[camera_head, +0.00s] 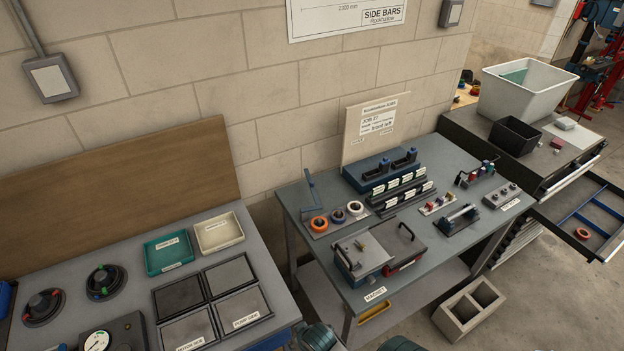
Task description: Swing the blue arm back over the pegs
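A thin blue arm on an upright post (311,190) stands at the back left of the grey workbench. It appears to be at the left end of a dark plate, behind the rings rather than over them; its exact angle is too small to tell. The pegs are hardly visible inside the rings. Neither gripper shows; only rounded teal parts, probably mine, appear at the bottom edge.
A metal box marked MAGNET (366,255) stands in front of the rings. A dark blue rack (380,175) stands to their right. A cream sign board (369,128) rises behind. The left table (90,255) holds trays and dials. A concrete block (468,308) is on the floor.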

